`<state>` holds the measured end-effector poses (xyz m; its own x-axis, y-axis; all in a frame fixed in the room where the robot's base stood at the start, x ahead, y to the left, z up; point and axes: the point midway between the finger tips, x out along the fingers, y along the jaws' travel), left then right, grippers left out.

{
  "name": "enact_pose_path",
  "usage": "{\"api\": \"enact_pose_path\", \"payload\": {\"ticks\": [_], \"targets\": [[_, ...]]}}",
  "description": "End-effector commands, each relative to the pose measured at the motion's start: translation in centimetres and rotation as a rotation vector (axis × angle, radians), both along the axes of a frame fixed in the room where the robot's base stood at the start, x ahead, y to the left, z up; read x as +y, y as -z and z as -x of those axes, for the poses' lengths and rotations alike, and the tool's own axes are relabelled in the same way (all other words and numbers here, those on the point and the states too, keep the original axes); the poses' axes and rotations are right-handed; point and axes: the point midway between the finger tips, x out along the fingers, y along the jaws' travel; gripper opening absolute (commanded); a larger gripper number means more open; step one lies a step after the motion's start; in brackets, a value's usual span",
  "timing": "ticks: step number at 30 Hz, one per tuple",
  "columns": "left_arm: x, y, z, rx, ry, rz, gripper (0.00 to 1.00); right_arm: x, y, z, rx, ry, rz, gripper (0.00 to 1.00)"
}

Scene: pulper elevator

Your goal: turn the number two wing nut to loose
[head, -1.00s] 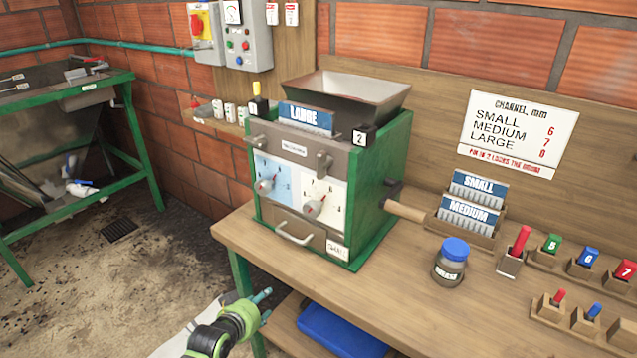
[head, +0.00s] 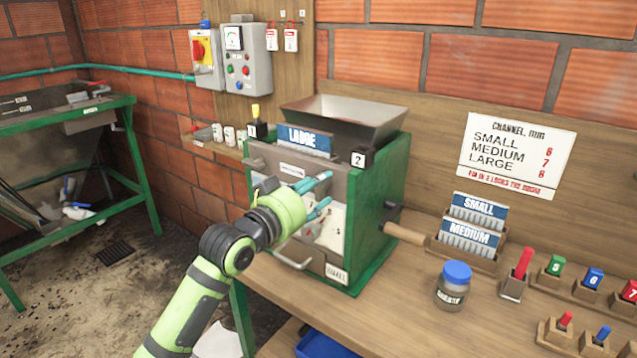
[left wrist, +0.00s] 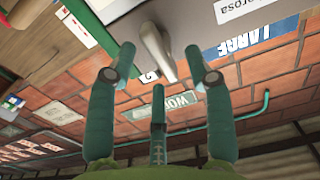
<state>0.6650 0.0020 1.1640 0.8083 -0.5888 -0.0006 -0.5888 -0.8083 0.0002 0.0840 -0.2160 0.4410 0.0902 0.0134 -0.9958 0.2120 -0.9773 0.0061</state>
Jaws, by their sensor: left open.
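The pulper (head: 370,205) is a green machine with a grey front and a hopper on top. A "2" label (head: 358,158) sits at its upper right corner. In the left wrist view, a grey wing nut (left wrist: 157,50) projects from the front near the "2" label (left wrist: 148,76). My left gripper (head: 325,192) is open in front of the pulper's front. In the wrist view its fingers (left wrist: 162,53) stand on either side of the wing nut, with a gap to each side; I cannot tell the depth.
A "LARGE" plate (head: 304,141) stands on the pulper's top front edge. A wooden crank handle (head: 405,234), a lidded jar (head: 453,287) and the "MEDIUM" plate (head: 469,237) are to the right on the bench.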

Motion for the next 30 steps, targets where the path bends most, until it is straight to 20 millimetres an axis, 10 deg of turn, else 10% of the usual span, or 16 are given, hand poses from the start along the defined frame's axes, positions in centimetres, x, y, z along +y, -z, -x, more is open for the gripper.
{"api": "enact_pose_path", "payload": {"ticks": [13, 18, 30], "targets": [[-0.71, 0.05, -0.98, -0.001, 0.000, -0.001, 0.52, -0.65, -0.33, -0.05, -0.001, -0.003, 0.008, 0.40], [-0.70, 0.07, -0.98, 0.000, -0.001, 0.000, 0.00, -0.83, -0.34, -0.07, -0.001, -0.003, 0.010, 0.40], [-0.70, 0.01, -0.98, 0.024, 0.000, 0.030, 0.00, -0.88, -0.80, -0.11, -0.001, -0.001, 0.011, 0.40]]}}
